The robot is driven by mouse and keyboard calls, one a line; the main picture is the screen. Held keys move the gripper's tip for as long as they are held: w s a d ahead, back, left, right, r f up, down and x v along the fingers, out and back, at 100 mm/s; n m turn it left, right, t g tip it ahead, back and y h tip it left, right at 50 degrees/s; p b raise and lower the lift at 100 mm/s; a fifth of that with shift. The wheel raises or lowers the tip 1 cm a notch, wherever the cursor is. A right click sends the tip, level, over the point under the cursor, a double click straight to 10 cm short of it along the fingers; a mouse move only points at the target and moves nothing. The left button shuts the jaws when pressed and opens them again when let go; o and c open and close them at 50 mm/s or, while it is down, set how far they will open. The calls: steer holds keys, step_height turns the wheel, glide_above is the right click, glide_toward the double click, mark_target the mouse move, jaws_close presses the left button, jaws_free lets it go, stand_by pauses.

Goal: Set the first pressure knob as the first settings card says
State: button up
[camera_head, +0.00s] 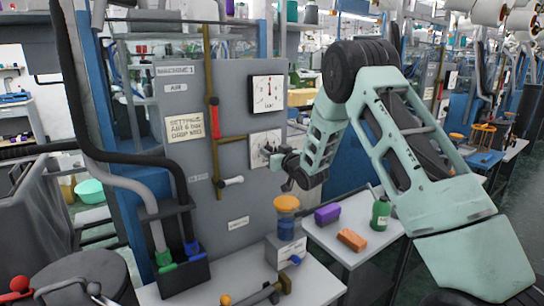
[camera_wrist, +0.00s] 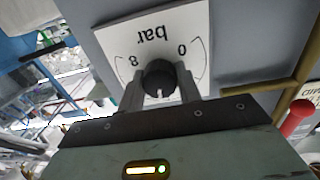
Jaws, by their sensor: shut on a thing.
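My gripper (camera_wrist: 160,92) is shut on a black round knob (camera_wrist: 158,74), one finger on each side. The knob sits on a white dial plate (camera_wrist: 120,42) marked 0, 8 and "bar", upside down in the wrist view. A pale mark on the knob points to the bottom of that view, roughly midway between 0 and 8; the scale there is hidden by my gripper. In the head view my gripper (camera_head: 277,160) is at the lower plate (camera_head: 262,140) on the "MACHINE 1" panel. The settings card (camera_head: 185,124) there seems to read "AIR 6 BAR".
A gauge (camera_head: 267,94) with a red needle sits above the knob's plate. A brass pipe (camera_head: 208,60) with a red-handled valve (camera_head: 214,117) runs left of it.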

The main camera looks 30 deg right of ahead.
steer(key=m+b, duration=0.2)
steer(key=m, duration=0.2)
steer(key=shift+d+f+m, duration=0.1)
steer(key=shift+m, duration=0.2)
steer(key=m+b, duration=0.1)
steer(key=m, duration=0.4)
stand_by(0.3)
steer(key=o, duration=1)
steer(key=s+b, duration=0.3)
steer(key=s, duration=1.4)
steer(key=shift+s+r, duration=0.25)
steer(key=shift+r, duration=0.05)
steer(key=shift+d, duration=0.1)
